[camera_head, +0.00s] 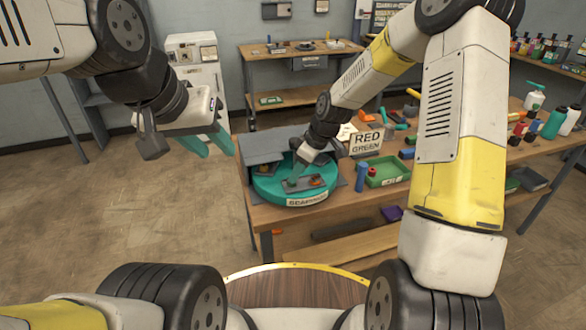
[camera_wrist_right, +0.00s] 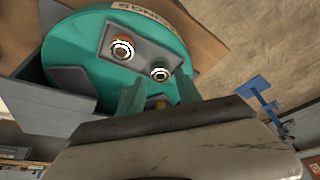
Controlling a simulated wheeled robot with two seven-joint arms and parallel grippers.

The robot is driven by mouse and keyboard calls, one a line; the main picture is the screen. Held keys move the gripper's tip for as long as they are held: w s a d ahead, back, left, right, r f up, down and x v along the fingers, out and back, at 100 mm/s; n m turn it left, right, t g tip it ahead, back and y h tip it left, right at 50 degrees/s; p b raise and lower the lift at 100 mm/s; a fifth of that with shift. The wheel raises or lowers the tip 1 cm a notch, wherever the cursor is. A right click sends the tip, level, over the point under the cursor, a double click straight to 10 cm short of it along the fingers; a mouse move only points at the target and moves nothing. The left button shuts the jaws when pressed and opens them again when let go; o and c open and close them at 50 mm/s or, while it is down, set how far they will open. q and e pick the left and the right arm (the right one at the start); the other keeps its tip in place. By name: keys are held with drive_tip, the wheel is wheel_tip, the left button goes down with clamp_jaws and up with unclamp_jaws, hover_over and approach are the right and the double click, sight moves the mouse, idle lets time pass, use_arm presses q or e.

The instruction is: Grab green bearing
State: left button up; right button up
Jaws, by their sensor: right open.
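A round teal turntable (camera_head: 265,190) labelled BEARINGS stands on the workbench, with a grey plate on it. In the right wrist view, two ring-shaped bearings sit on that plate (camera_wrist_right: 140,54): an orange one (camera_wrist_right: 122,48) and a darker, greenish one (camera_wrist_right: 159,74). My right gripper (camera_wrist_right: 160,88) is open, its teal fingers pointing at the plate, with the greenish bearing just beyond and between the tips. In the head view my right gripper (camera_head: 292,178) partly hides the plate; the orange bearing (camera_head: 316,182) shows beside it. My left gripper (camera_head: 207,148) is open and empty, left of the bench.
A RED GREEN sign (camera_head: 367,141), a green tray (camera_head: 388,170) and a blue cylinder (camera_head: 361,177) stand right of the turntable. Grey panels (camera_head: 262,148) rise behind it. Bottles and tools crowd the bench's right. Floor at left is clear.

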drive_tip(key=x, duration=0.3)
drive_tip(key=shift+f, duration=0.15)
drive_tip(key=shift+c, duration=0.4)
clamp_jaws()
